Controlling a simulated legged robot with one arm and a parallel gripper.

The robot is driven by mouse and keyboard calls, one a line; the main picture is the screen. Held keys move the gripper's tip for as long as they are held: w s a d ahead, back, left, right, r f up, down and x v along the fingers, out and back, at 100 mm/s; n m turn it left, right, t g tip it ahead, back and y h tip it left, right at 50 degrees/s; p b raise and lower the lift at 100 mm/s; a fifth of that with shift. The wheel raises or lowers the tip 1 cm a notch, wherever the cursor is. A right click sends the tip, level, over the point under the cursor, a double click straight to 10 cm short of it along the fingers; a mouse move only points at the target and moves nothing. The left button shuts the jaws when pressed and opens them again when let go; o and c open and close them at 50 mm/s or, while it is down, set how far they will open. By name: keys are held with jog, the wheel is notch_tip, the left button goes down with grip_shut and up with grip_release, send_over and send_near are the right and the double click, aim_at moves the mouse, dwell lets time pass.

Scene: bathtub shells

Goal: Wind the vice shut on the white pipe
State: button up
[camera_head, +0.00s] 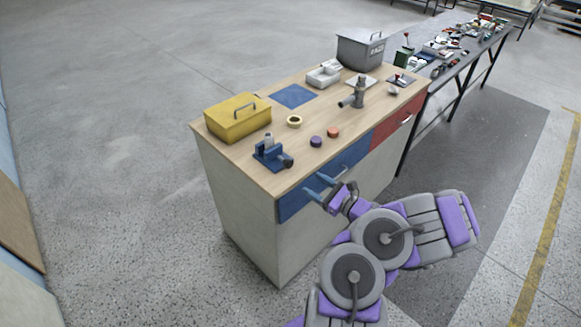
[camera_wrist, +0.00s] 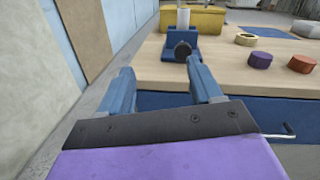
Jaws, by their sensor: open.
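A blue vice (camera_head: 270,155) stands near the front left part of the wooden bench top. Its dark round handle end (camera_head: 287,161) faces the bench's front edge. The short white pipe (camera_head: 269,140) stands upright at the vice. The wrist view shows the vice (camera_wrist: 195,53) straight ahead with the pipe (camera_wrist: 183,18) above it and the dark handle (camera_wrist: 182,49) facing me. I cannot tell whether the jaws touch the pipe. My gripper (camera_head: 318,187) is open and empty in front of the bench, apart from the vice. Its blue fingers (camera_wrist: 160,88) show in the wrist view.
A yellow box (camera_head: 237,118) sits behind the vice. A tape roll (camera_head: 294,121), a purple disc (camera_head: 316,141) and an orange disc (camera_head: 333,132) lie to its right. The blue drawer front (camera_head: 300,195) is below the bench edge near my gripper. A metal fitting (camera_head: 358,95) stands farther right.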

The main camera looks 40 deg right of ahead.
jog(key=s+d+f+m+h, duration=0.2)
jog(key=d+f, duration=0.1)
jog(key=d, duration=0.1)
jog(key=b, duration=0.2)
send_near(290, 164)
jog(key=w, duration=0.2)
jog(key=w+b, duration=0.1)
jog(key=w, duration=0.1)
jog(key=w+f+b, duration=0.1)
jog(key=w, duration=0.1)
jog(key=shift+w+d, duration=0.1)
jog(key=shift+d, duration=0.1)
jog(key=w, duration=0.1)
jog(key=w+a, duration=0.1)
jog(key=shift+w+r+b, duration=0.25)
jog(key=shift+w+b, duration=0.05)
jog(key=shift+w, duration=0.1)
jog(key=shift+w+a, duration=0.2)
jog(key=shift+w+d, duration=0.1)
jog(key=shift+d, duration=0.4)
jog(key=shift+c, duration=0.9)
jog(key=shift+a, duration=0.3)
jog(key=c, duration=0.6)
jog(key=shift+c, duration=1.3)
jog(key=shift+n, duration=0.4)
